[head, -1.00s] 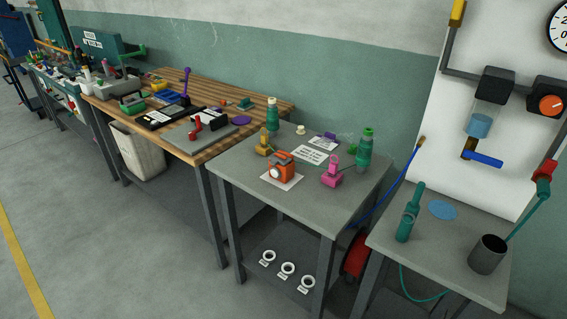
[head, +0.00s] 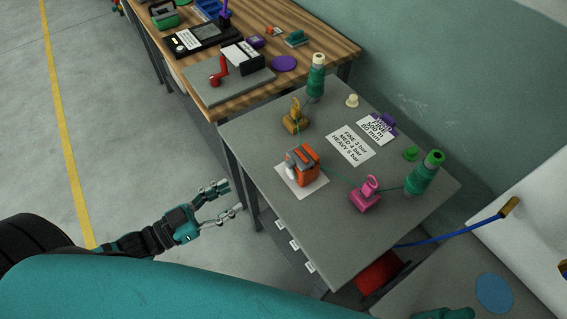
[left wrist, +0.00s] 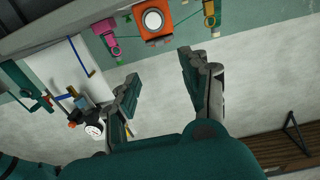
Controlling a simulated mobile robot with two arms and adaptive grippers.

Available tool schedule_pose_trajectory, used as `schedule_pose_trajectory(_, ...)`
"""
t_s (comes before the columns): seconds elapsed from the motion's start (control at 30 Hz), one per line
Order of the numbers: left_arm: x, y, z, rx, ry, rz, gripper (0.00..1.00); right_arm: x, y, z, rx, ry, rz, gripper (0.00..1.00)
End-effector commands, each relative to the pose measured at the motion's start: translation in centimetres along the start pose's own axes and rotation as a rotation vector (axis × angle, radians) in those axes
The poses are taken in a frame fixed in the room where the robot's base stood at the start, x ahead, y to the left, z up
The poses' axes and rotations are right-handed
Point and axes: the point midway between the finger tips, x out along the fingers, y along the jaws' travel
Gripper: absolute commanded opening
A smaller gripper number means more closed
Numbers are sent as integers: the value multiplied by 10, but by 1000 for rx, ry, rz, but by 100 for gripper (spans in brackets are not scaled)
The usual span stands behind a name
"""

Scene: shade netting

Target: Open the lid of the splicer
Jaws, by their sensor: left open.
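The splicer (head: 303,168) is a small orange block with a grey top and a round white part on its front. It stands on a white sheet (head: 316,188) on the grey table, and its lid appears down. The orange splicer also shows upside down at the top of the left wrist view (left wrist: 153,35). My left gripper (head: 230,197) is open and empty, in front of the table's left edge, to the left of the splicer and apart from it. Its two spread fingers show in the left wrist view (left wrist: 160,72).
Near the splicer stand a yellow tool (head: 295,120), a pink tool (head: 367,197), green spools (head: 425,172) and a printed card (head: 350,146). A thin green thread runs close to the splicer. A wooden bench (head: 328,42) adjoins behind. The table's front part is clear.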

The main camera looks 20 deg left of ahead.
Motion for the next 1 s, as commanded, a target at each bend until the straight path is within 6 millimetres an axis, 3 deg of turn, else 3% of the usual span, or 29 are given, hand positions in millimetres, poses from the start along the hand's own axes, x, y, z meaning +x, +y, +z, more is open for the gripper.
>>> schedule_pose_trajectory(0.27, 61, -2, -3, 3, 8, -3, 46, -7, -7, 17, -1, -26, -8, 40)
schedule_pose_trajectory(0.6, 130, -1, -2, 3, 3, -1, 46, -16, 3, 1, -4, -2, 3, 40)
schedule_pose_trajectory(0.8, 151, -1, -1, 2, 1, -2, 46, -19, 5, 0, -3, 0, 5, 40)
schedule_pose_trajectory(1.0, 156, -1, 0, 3, -1, -1, 46, -19, 5, 1, -3, -2, 5, 40)
